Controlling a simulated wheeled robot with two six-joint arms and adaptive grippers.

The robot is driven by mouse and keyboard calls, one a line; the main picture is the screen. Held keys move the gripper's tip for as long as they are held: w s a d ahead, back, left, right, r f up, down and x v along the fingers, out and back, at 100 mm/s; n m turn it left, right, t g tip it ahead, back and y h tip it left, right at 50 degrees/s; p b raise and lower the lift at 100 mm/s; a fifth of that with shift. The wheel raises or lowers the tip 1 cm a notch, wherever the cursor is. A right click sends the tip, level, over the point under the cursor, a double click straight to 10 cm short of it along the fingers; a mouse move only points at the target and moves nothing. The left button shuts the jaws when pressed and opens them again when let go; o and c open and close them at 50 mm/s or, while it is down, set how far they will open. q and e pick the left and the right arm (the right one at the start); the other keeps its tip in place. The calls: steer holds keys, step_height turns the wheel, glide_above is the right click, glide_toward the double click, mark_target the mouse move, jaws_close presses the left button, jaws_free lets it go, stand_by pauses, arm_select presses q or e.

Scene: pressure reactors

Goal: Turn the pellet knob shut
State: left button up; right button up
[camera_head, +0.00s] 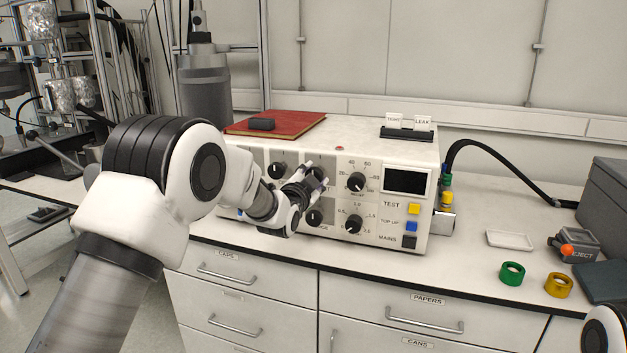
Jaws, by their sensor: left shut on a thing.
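The pellet knob (318,173) is a black knob on the front panel of the white control box, in the upper row. Its label is mostly covered, with only its last letters showing. My left gripper (311,175) reaches in from the left and is shut on this knob. The fingers hide part of the knob, so its pointer and exact angle cannot be read. My right gripper is not in view; only a white and black part of my right arm shows at the lower right corner.
Other black knobs (277,170) (315,217) (356,182) sit close around the gripper. A dark display (404,181) and yellow, blue and black buttons are at the panel's right. A red book (290,122) lies on the box. Green (512,273) and gold (558,285) rings stand on the bench.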

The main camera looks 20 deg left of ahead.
arm_select(q)
steer(key=shift+m, duration=0.3)
steer(key=o, duration=1.1)
steer(key=shift+o, duration=0.2)
steer(key=s, duration=1.2)
steer(key=shift+a, duration=0.15)
